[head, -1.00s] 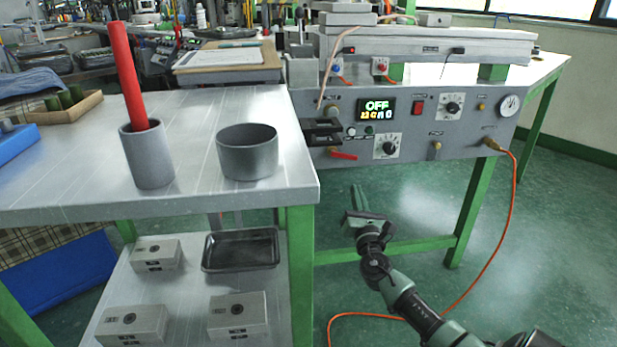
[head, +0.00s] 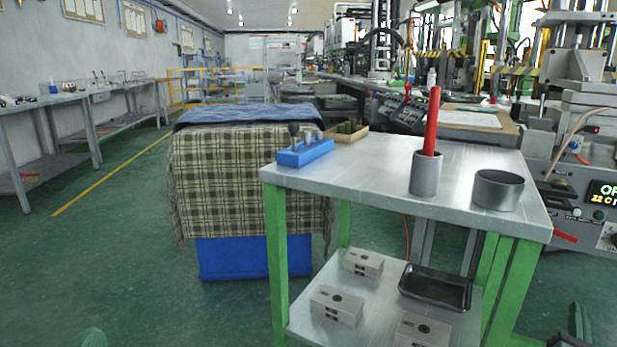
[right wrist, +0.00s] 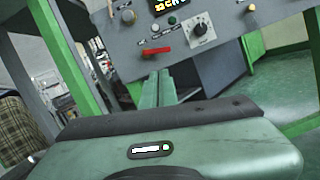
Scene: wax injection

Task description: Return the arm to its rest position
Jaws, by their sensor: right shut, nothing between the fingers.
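At the bottom left of the head view a small green tip (head: 95,338), apparently of my left gripper, just enters the frame. Its jaws are not shown well enough to read. The rest of both arms is out of the head view.
The bench holds a grey cup (head: 425,175) with a red stick (head: 432,120), a grey pot (head: 498,190) and a blue block (head: 305,153). Its lower shelf holds pale boxes (head: 337,305) and a black tray (head: 436,287). The left floor is open.

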